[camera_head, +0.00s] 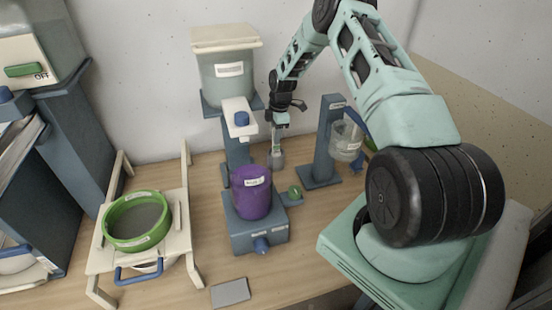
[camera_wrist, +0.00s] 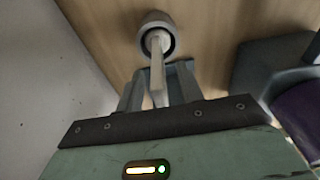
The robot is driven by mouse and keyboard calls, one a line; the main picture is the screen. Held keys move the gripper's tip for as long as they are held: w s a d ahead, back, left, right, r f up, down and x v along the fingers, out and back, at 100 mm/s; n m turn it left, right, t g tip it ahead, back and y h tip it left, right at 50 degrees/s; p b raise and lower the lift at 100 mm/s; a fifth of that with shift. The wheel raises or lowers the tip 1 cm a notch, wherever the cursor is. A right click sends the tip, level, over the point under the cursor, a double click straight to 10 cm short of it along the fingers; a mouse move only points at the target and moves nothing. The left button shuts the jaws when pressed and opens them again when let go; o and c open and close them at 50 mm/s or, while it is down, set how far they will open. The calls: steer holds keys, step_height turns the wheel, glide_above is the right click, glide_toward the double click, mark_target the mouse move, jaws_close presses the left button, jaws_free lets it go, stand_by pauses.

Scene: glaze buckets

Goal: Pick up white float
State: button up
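The white float shows in the wrist view as a pale, straight stem (camera_wrist: 157,72). Its far end is at the mouth of a small, round grey-white cup (camera_wrist: 146,24). In the head view the cup (camera_head: 276,160) stands on the table near the back wall, below my gripper (camera_head: 281,118). My gripper points down, and its fingers (camera_wrist: 157,82) are on either side of the stem. The gap beside the stem is small, and I cannot tell whether the fingers touch it. The float's lower end is hidden in the cup.
A purple container (camera_head: 251,196) on a blue-grey stand is in front of the cup. A hopper (camera_head: 226,75) on a column is to the left. A blue-grey post (camera_head: 323,145) with a clear jar (camera_head: 346,140) is to the right. A green sieve (camera_head: 137,221) rests on a wooden frame at left.

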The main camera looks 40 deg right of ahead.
jaws_close()
steer(key=shift+r, duration=0.1)
